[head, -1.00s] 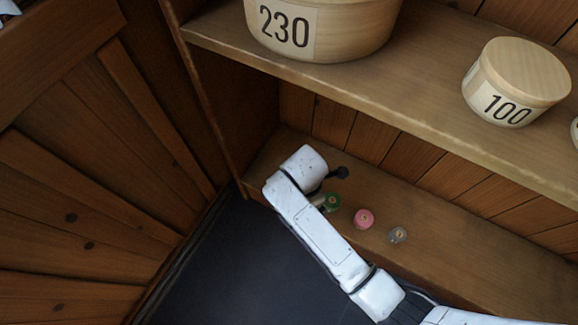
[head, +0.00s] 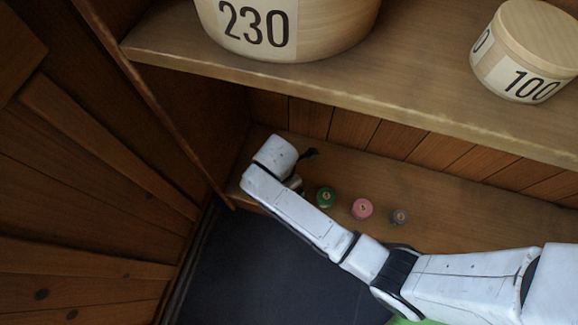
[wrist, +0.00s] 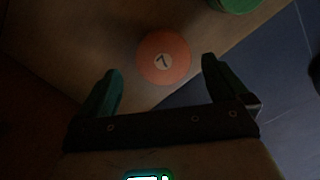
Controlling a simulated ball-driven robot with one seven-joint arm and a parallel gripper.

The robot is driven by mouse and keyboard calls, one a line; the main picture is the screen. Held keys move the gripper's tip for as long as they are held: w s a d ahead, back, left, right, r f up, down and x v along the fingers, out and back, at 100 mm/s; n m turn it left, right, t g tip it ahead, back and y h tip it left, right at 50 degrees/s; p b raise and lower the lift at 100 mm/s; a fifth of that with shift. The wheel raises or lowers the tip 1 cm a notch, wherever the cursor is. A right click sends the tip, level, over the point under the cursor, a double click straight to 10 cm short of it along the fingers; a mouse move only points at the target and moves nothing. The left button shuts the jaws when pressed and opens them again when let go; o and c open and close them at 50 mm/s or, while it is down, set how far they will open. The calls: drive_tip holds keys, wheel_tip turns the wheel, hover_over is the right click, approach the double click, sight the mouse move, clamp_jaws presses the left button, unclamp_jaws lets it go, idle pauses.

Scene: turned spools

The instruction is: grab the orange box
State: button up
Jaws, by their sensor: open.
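My gripper (wrist: 161,68) is open, with one dark green finger to the left of the orange round box and one to the right. The jaws are empty, and the box lies ahead between the fingertips; its height below them is hard to tell. In the head view my white arm covers the spot, and the orange box is not visible.
A green spool (head: 326,197), a pink spool (head: 362,208) and a grey spool (head: 400,217) stand in a row on the lower shelf (head: 450,215). The upper shelf (head: 400,88) overhangs, bearing round boxes marked 230 (head: 325,25) and 100 (head: 553,55). A wooden side wall stands left.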

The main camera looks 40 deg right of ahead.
drive_tip(key=f+b, duration=0.2)
drive_tip(key=f, duration=0.1)
drive_tip(key=f+b, duration=0.1)
drive_tip(key=shift+s+d+f, duration=0.2)
drive_tip(key=shift+d+f, duration=0.15)
drive_tip(key=shift+d, duration=0.05)
drive_tip(key=shift+r, duration=0.1)
drive_tip(key=c, duration=1.1)
